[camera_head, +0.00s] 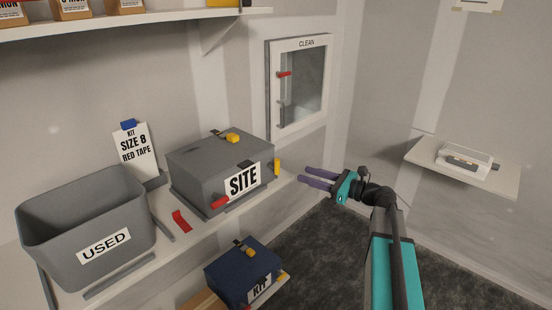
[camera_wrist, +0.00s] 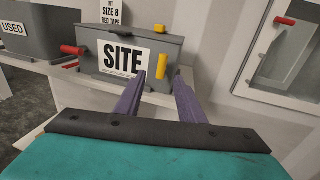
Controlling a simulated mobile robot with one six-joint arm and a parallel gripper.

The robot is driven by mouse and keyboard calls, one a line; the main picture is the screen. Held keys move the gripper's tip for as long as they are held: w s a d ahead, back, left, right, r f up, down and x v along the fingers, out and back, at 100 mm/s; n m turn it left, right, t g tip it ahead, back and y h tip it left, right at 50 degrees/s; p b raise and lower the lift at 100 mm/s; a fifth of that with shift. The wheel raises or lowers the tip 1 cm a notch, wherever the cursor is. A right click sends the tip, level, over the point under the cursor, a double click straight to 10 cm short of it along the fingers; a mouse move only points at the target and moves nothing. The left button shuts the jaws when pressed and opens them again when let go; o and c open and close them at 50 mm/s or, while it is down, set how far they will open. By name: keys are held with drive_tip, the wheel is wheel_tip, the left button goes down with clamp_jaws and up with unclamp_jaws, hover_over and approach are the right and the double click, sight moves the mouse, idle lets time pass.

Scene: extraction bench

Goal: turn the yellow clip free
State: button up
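A grey box labelled SITE (camera_head: 205,172) stands on the white bench; it also shows in the wrist view (camera_wrist: 90,68). On its right end a yellow clip (camera_head: 277,167) stands upright; it also shows in the wrist view (camera_wrist: 161,80). A red clip (camera_head: 220,202) at the front left sticks out sideways. My gripper (camera_head: 303,175) is open and empty, its two purple fingers apart, to the right of the box. In the wrist view the yellow clip appears between the fingertips, beyond them. In the head view a gap separates the fingertips from the clip.
A yellow piece (camera_head: 233,138) sits on the lid. Left are a grey bin labelled USED (camera_head: 60,240), a loose red clip (camera_head: 181,221) and a size card (camera_head: 135,155). A blue box (camera_head: 228,276) is below. A glass-fronted CLEAN cabinet (camera_head: 268,95) is on the wall behind.

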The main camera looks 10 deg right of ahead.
sight(279, 162)
drive_tip(key=shift+d+r, duration=0.25)
drive_tip(key=shift+r, duration=0.45)
drive_tip(key=shift+w, duration=0.1)
drive_tip(key=p+x, duration=0.4)
drive_tip(key=x, duration=0.9)
drive_tip(key=shift+w+a, duration=0.3)
clamp_jaws()
drive_tip(key=shift+a, duration=0.3)
drive_tip(key=shift+d, duration=0.25)
